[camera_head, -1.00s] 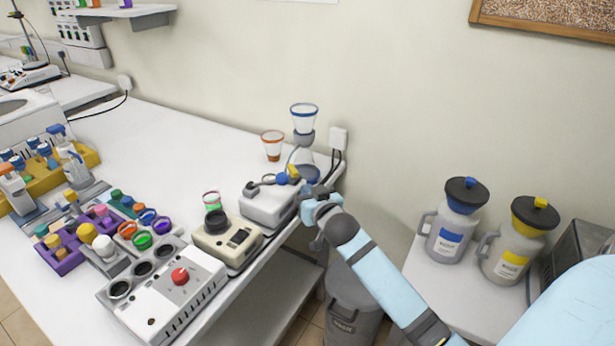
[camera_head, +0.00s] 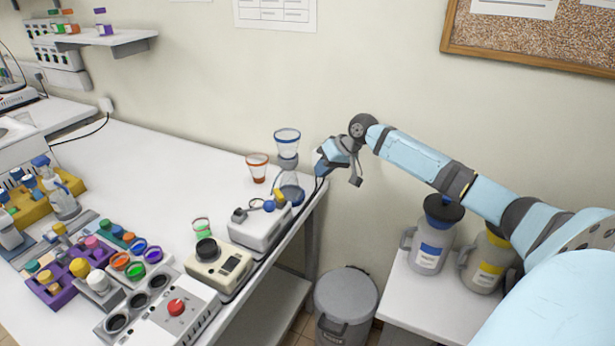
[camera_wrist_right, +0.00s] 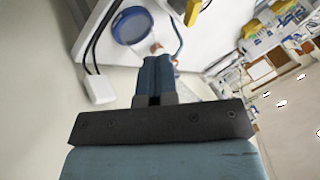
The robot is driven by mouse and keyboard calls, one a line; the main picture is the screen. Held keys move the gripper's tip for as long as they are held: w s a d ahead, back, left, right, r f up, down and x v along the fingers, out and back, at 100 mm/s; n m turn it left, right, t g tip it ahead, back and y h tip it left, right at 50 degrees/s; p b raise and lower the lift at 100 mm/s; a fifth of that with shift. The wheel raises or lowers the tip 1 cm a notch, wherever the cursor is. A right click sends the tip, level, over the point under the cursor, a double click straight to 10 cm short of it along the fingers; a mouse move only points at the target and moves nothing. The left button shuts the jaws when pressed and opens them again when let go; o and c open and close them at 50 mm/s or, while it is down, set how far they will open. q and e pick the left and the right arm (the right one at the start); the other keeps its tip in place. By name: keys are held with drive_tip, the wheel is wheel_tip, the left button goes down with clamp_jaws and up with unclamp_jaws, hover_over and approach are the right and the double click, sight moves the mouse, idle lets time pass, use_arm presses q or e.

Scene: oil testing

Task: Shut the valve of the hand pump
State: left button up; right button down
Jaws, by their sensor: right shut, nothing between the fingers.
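The hand pump (camera_head: 258,228) is a pale box near the bench's right edge, with a dark lever, a blue knob (camera_head: 269,206) and a yellow handle (camera_head: 280,195) on top. I cannot tell the valve's exact setting. A glass flask with a blue-rimmed funnel (camera_head: 287,136) stands just behind it. My right gripper (camera_head: 319,170) is shut and empty, right of the flask and apart from the pump. In the right wrist view its closed blue fingers (camera_wrist_right: 157,62) point toward a blue-rimmed round piece (camera_wrist_right: 132,26), with a yellow part (camera_wrist_right: 201,10) beyond. My left gripper is out of view.
An orange-rimmed cup (camera_head: 257,167) stands left of the flask. A beige device (camera_head: 218,268) and a white box with a red knob (camera_head: 177,307) stand in front. Two jugs, one blue-labelled (camera_head: 432,248), stand on a side table right. A bin (camera_head: 345,300) stands below.

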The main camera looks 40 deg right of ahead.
sight(278, 195)
drive_tip(key=w+a+f+p, duration=0.1)
drive_tip(key=w+a+f, duration=0.4)
drive_tip(key=a+f, duration=0.2)
drive_tip(key=shift+w, duration=0.2)
drive_tip(key=shift+a, duration=0.1)
